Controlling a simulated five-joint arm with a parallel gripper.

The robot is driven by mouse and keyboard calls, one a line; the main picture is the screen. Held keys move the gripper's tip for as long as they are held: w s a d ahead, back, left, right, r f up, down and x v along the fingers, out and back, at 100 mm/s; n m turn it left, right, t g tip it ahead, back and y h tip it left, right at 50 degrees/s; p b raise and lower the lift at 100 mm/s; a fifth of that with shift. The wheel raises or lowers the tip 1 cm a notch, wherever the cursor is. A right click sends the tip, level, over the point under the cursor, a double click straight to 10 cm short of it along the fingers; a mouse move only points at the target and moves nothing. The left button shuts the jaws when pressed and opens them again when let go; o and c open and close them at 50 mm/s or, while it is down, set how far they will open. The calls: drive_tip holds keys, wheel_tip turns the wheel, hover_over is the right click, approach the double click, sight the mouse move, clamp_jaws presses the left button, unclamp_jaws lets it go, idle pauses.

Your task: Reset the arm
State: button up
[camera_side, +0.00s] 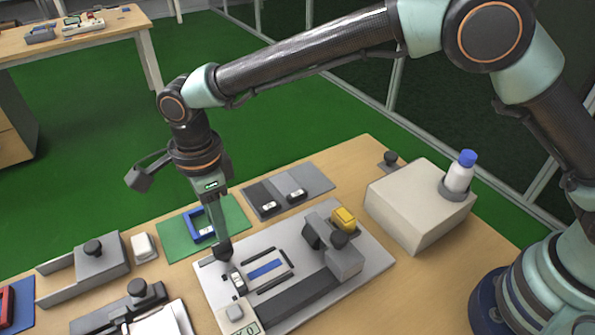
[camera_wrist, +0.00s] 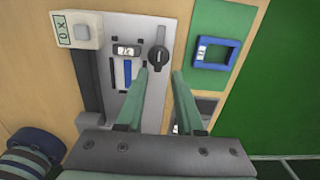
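My gripper (camera_side: 221,238) hangs from the arm, pointing down over the left edge of the grey test plate (camera_side: 377,255). In the wrist view its two green fingers (camera_wrist: 160,72) are apart with nothing seen between them. A dark knob (camera_wrist: 158,56) on the plate lies just ahead of the fingertips, roughly in line with the gap. In the side view the fingertips are right at this knob (camera_side: 222,254); I cannot tell whether they touch it. A small device with a display (camera_wrist: 127,50) sits beside the knob, above a blue strip (camera_wrist: 127,72).
A blue frame (camera_side: 191,227) lies on a green mat (camera_side: 235,214) behind. A dark-and-grey mat (camera_side: 318,181) holds two small devices. A pale block (camera_side: 412,210) carries a blue-capped bottle (camera_side: 459,176) at right. A yellow piece (camera_side: 343,218) tops the plate's mechanism. Grey fixtures (camera_side: 100,262) stand at left.

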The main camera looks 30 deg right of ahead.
drive_tip(key=w+d+r+n+t+y, duration=0.1)
drive_tip(key=d+r+n, duration=0.3)
drive_tip(key=d+r, duration=0.4)
drive_tip(key=d+r+n+t, duration=0.1)
drive_tip(key=d+r+n, duration=0.4)
drive_tip(key=d, duration=0.6)
drive_tip(key=s+d+r+n+t, duration=0.1)
drive_tip(key=s+d+n, duration=0.3)
drive_tip(key=d, duration=0.4)
drive_tip(key=s+d+r+n+t+h, duration=0.1)
drive_tip(key=s+d+n+t, duration=0.1)
drive_tip(key=s+d+n, duration=0.2)
drive_tip(key=s+d, duration=0.3)
drive_tip(key=d, duration=0.2)
drive_tip(key=shift+d+n+t, duration=0.15)
drive_tip(key=shift+n+t, duration=0.15)
drive_tip(key=shift+n, duration=0.1)
